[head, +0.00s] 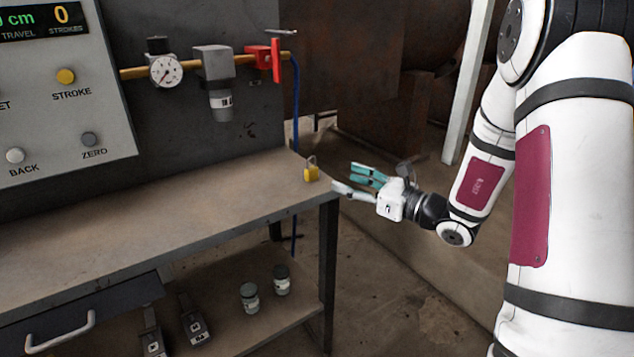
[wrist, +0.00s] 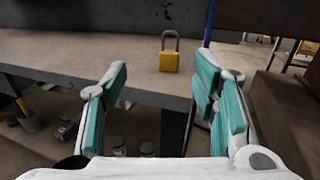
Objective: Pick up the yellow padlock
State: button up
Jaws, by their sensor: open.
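The yellow padlock (head: 311,173) stands upright on the workbench top (head: 150,215), near its right end. Its grey shackle points up. In the wrist view the padlock (wrist: 169,60) is ahead of my gripper, between the lines of the two fingers and apart from them. My gripper (head: 358,180) is open and empty, with teal pads on its fingers. It is just off the bench's right end, to the right of the padlock in the head view. In the wrist view my gripper's fingers (wrist: 160,82) are spread wide.
A gauge (head: 165,70), a grey filter unit (head: 215,80) and a red valve (head: 270,60) sit on a pipe behind the bench. A blue hose (head: 295,105) hangs behind the padlock. Two jars (head: 265,290) stand on the lower shelf. The bench top around the padlock is clear.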

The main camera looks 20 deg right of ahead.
jog(key=b, duration=0.1)
send_near(311, 167)
jog(key=shift+h, duration=0.3)
jog(key=w+a, duration=0.1)
jog(key=w+a+r, duration=0.1)
jog(key=w+a, duration=0.1)
jog(key=shift+w+a+r, duration=0.1)
jog(key=shift+w+r, duration=0.1)
jog(key=shift+w, duration=0.1)
jog(key=b+x, duration=0.1)
jog(key=x, duration=0.3)
jog(key=shift+w+f+b, duration=0.1)
jog(key=shift+f+b, duration=0.05)
jog(key=shift+b, duration=0.2)
jog(key=shift+w+a, duration=0.2)
jog(key=shift+w, duration=0.35)
jog(key=shift+c, duration=0.6)
grip_shut()
